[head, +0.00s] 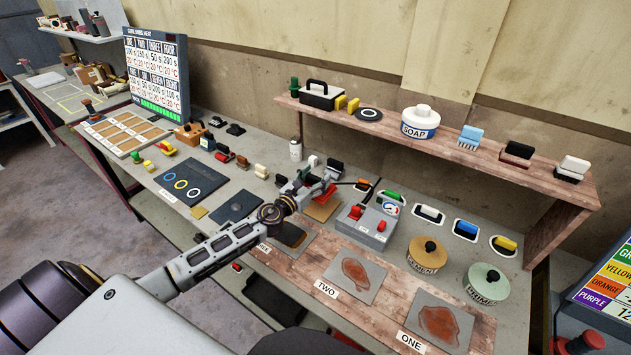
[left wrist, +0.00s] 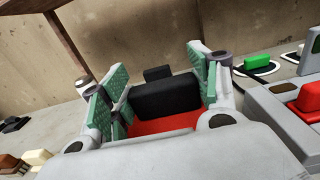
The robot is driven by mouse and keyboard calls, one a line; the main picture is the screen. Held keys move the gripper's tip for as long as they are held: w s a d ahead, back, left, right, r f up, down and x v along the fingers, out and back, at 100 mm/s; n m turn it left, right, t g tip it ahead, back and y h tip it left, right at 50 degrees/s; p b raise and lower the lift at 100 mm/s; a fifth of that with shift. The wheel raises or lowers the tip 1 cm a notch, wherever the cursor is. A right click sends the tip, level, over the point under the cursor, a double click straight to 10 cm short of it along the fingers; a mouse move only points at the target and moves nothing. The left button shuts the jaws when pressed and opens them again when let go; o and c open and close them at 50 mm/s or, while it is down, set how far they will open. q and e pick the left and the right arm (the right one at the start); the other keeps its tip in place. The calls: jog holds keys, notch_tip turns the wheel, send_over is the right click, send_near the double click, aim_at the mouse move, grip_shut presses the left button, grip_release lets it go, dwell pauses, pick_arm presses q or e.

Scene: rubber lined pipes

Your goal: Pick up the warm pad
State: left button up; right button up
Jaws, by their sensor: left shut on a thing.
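A red pad with a black handle (head: 326,195), which fits the warm pad, is at the back middle of the bench in the head view. My left gripper (head: 315,187) reaches it from the left and is shut on it. In the left wrist view, the red body of the pad (left wrist: 165,125) and its black handle sit between the green-lined fingers of my left gripper (left wrist: 155,88). I cannot tell whether the pad touches the surface below. My right gripper is not in view.
A brown square (head: 321,209) lies just below the pad. A grey box with red knobs (head: 362,228) stands close on the right. The shelf (head: 450,148) with the soap jar (head: 421,122) overhangs behind. Stained plates (head: 355,276) lie along the front plank.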

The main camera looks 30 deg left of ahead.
aim_at(315, 177)
pick_arm(q)
jog(key=shift+r, duration=0.7)
jog(key=shift+r+p, duration=0.45)
jog(key=shift+r, duration=0.65)
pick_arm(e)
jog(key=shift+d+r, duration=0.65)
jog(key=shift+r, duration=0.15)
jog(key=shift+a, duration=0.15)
